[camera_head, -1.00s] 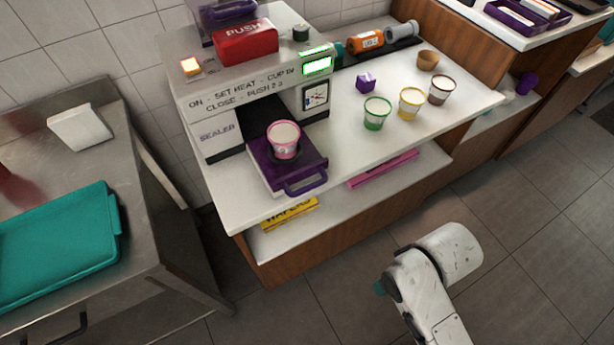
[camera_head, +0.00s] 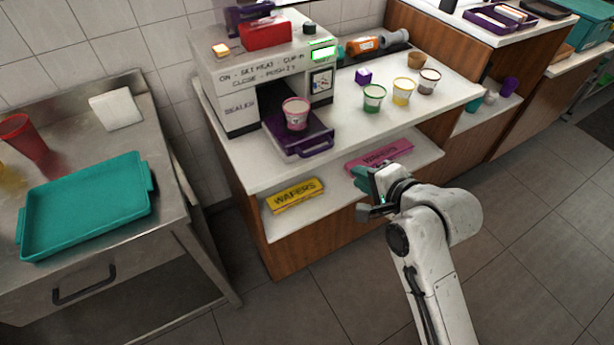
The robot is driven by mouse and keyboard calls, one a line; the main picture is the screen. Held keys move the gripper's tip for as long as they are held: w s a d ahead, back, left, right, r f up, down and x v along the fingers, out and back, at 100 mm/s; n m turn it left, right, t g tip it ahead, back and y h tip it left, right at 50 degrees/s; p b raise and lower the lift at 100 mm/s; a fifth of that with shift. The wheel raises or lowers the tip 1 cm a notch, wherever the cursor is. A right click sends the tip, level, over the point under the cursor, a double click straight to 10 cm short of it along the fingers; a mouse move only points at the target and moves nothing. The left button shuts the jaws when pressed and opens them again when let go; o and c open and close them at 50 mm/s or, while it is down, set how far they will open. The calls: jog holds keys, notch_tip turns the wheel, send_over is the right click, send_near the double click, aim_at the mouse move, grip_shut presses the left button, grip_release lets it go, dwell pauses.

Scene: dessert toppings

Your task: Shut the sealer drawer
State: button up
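The sealer (camera_head: 262,75) is a pale box with printed text, a red push block (camera_head: 265,33) on top and a lit green display. Its purple drawer (camera_head: 318,136) is pulled out at the front, with a purple handle (camera_head: 310,148) at its near end. A pink cup (camera_head: 296,113) stands upright in the drawer. My gripper (camera_head: 362,193) is in front of the counter, to the right of and below the drawer in the picture, apart from it. Its teal fingers appear spread with nothing between them.
Green (camera_head: 374,98), yellow (camera_head: 403,92) and brown (camera_head: 429,81) cups and a purple cube (camera_head: 363,76) stand right of the sealer. Yellow (camera_head: 295,195) and pink (camera_head: 380,155) wafer boxes lie on the lower shelf. A steel table with a teal tray (camera_head: 84,207) is at left.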

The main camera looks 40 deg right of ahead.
jog(key=shift+w+r+m, duration=0.1)
jog(key=shift+r+m, duration=0.2)
jog(key=shift+r, duration=0.05)
jog(key=shift+c, duration=0.7)
jog(key=shift+w, duration=0.15)
grip_shut()
jog(key=p, duration=0.2)
send_near(302, 131)
jog(key=s+f, duration=0.2)
jog(key=f, duration=0.1)
jog(key=s+f, duration=0.1)
jog(key=shift+f, duration=0.15)
jog(key=shift+w, duration=0.1)
jog(key=w+d+b, duration=0.1)
jog(key=w, duration=0.4)
jog(key=w+d+b, duration=0.1)
jog(key=w+b, duration=0.1)
jog(key=w, duration=0.3)
jog(key=w+d+b, duration=0.1)
jog(key=w+d, duration=0.1)
jog(key=w, duration=0.3)
jog(key=shift+w+d+f+b, duration=0.1)
jog(key=shift+w+b, duration=0.25)
jog(key=shift+w+d, duration=0.1)
jog(key=shift+w, duration=0.25)
jog(key=shift+r, duration=0.25)
